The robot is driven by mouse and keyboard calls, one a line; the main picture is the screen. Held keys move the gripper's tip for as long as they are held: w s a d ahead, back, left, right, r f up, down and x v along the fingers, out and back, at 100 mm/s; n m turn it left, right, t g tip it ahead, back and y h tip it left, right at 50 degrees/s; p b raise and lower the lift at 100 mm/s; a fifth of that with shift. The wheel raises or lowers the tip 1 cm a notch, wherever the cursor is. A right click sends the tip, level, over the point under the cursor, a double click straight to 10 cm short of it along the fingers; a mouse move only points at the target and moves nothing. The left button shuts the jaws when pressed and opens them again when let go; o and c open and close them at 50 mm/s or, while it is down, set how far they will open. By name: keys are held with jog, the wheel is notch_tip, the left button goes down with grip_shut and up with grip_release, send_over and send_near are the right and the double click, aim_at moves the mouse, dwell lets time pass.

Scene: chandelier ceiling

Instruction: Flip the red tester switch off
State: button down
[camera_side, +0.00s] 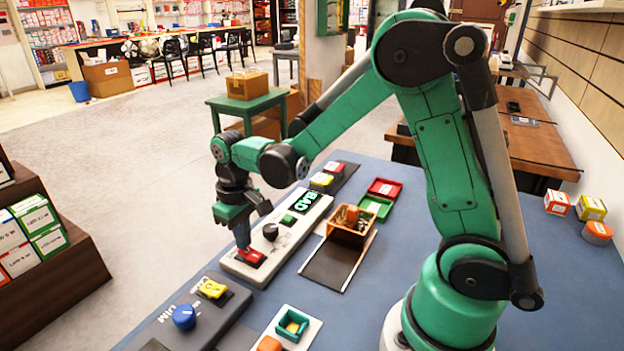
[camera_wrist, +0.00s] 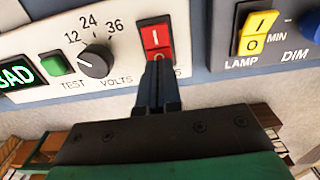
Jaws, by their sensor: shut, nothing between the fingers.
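The red tester switch (camera_side: 251,258) is a rocker on the light tester panel (camera_side: 288,250). In the wrist view the red switch (camera_wrist: 155,37) shows a "I" mark on its upper half and part of an "O" mark lower down. My gripper (camera_side: 244,246) is shut and empty, pointing down at the switch. In the wrist view my gripper's closed fingertips (camera_wrist: 157,68) overlap the lower, "O" end of the switch and hide part of it. I cannot tell if they press on it. The lit "BAD" display (camera_wrist: 16,74) is green.
Beside the switch are a black volts knob (camera_wrist: 96,61) and a green test button (camera_wrist: 56,64). A neighbouring dark panel carries a yellow lamp switch (camera_wrist: 257,33) and a blue dim knob (camera_side: 184,316). A wooden box (camera_side: 348,233) stands right of the tester.

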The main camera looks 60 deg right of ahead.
jog(key=shift+f, duration=0.45)
jog(key=shift+r, duration=3.55)
jog(key=s+a+r+t, duration=0.1)
jog(key=s+r+t, duration=0.2)
jog(key=s+t, duration=0.4)
jog(key=shift+s+a, duration=0.2)
jog(key=shift+a, duration=0.05)
jog(key=c, duration=1.5)
grip_release()
